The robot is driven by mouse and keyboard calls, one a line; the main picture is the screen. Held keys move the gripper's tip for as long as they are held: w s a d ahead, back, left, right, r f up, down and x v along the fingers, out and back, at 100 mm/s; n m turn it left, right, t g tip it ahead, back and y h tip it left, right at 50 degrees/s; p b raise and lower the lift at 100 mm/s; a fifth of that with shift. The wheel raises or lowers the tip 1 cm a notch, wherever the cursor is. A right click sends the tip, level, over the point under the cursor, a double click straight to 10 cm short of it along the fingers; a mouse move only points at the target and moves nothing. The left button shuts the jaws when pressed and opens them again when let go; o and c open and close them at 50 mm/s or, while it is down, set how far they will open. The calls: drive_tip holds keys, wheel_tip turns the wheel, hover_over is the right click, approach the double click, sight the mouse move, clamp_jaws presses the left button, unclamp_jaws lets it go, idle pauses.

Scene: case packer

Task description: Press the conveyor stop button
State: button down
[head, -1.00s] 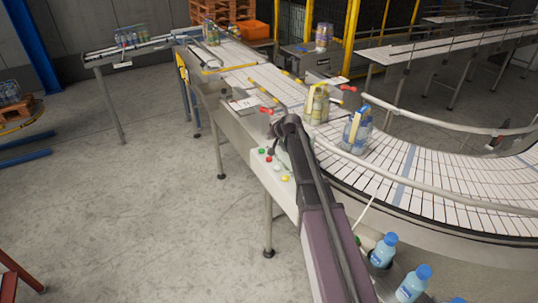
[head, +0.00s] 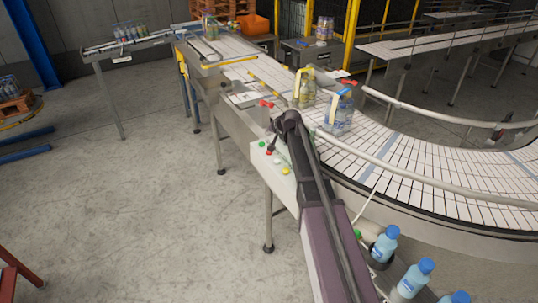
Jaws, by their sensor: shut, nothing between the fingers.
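The control panel (head: 262,160) is a pale slanted box on the near side of the conveyor. A row of small buttons runs along it: a green button (head: 261,144), a red button (head: 268,153), a white button (head: 277,161) and a yellow button (head: 286,171). My gripper (head: 271,149) is small and dark, shut and empty, and points down at the red button. Its tip is at or just over that button; I cannot tell whether they touch. My arm hides the panel's right side.
The curved white conveyor (head: 440,170) carries packs of bottles (head: 339,114) beyond the panel. Blue-capped bottles (head: 384,244) stand to the right of my arm. A red lever (head: 266,104) sits past the panel. The grey floor (head: 150,200) at left is clear.

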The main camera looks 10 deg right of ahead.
drive_tip(key=shift+f+b, duration=3)
drive_tip(key=shift+f, duration=0.35)
drive_tip(key=shift+f+b, duration=0.95)
drive_tip(key=shift+r, duration=0.15)
idle(0.4)
drive_tip(key=shift+r+p, duration=0.85)
drive_tip(key=shift+p, duration=0.1)
wheel_tip(320, 180, up, 5)
drive_tip(key=p, duration=0.5)
idle(0.7)
